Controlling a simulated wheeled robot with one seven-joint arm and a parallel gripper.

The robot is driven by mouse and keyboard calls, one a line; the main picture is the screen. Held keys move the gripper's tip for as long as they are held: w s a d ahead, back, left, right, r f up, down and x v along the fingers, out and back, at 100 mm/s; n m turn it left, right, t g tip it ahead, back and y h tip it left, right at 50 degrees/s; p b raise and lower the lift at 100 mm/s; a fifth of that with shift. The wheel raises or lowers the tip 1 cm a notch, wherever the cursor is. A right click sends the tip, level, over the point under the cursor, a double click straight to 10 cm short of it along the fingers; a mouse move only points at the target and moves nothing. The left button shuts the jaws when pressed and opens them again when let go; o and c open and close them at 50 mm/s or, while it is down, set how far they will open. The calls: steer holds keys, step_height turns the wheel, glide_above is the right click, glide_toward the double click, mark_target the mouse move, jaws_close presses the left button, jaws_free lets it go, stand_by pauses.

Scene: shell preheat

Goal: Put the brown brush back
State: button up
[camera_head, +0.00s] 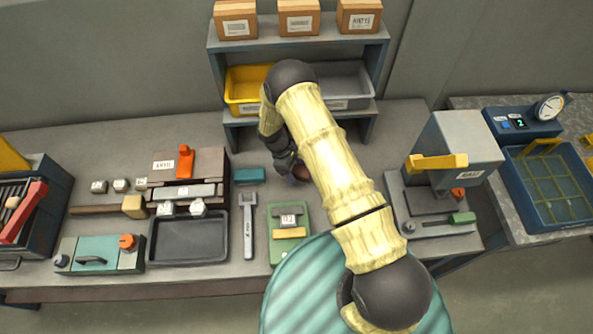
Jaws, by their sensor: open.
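My gripper (291,167) is low over the middle of the workbench, in front of the shelf, partly hidden by my own arm. It is open. A small dark brown rounded thing (301,173) shows right beside the fingers, mostly covered by the gripper and arm; it may be the brown brush, but I cannot tell for sure. I cannot tell whether the fingers touch it. A long brown piece with a tan block end (133,206) lies on the left of the bench.
A shelf holds a yellow bin (246,107) and a grey bin (353,103). A wrench (249,232), teal block (251,175), green device (289,248) and dark tray (187,239) lie left of my arm. A grey press (458,150) stands at right.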

steer(key=b+v, duration=0.3)
steer(key=v, duration=0.7)
steer(key=shift+a+r, duration=0.15)
steer(key=shift+r, duration=0.2)
steer(key=shift+a+r, duration=0.1)
steer(key=shift+r, duration=0.1)
steer(key=s+d+r+m+t+y, duration=0.1)
steer(key=s+d+r+m, duration=0.25)
steer(key=r, duration=0.35)
steer(key=s+d+r+m+t+y, duration=0.1)
steer(key=s+d+r+m+y, duration=0.15)
steer(key=d+r, duration=0.35)
steer(key=s+d+r+m+t, duration=0.1)
steer(key=s+d+r+m, duration=0.1)
steer(key=s, duration=0.4)
steer(key=s+d+r+m+t, duration=0.1)
steer(key=s+d+r+m, duration=0.2)
steer(key=s+r+m, duration=0.2)
steer(key=shift+s+r+m+y, duration=0.35)
steer(key=shift+s+r, duration=0.45)
steer(key=shift+s, duration=0.15)
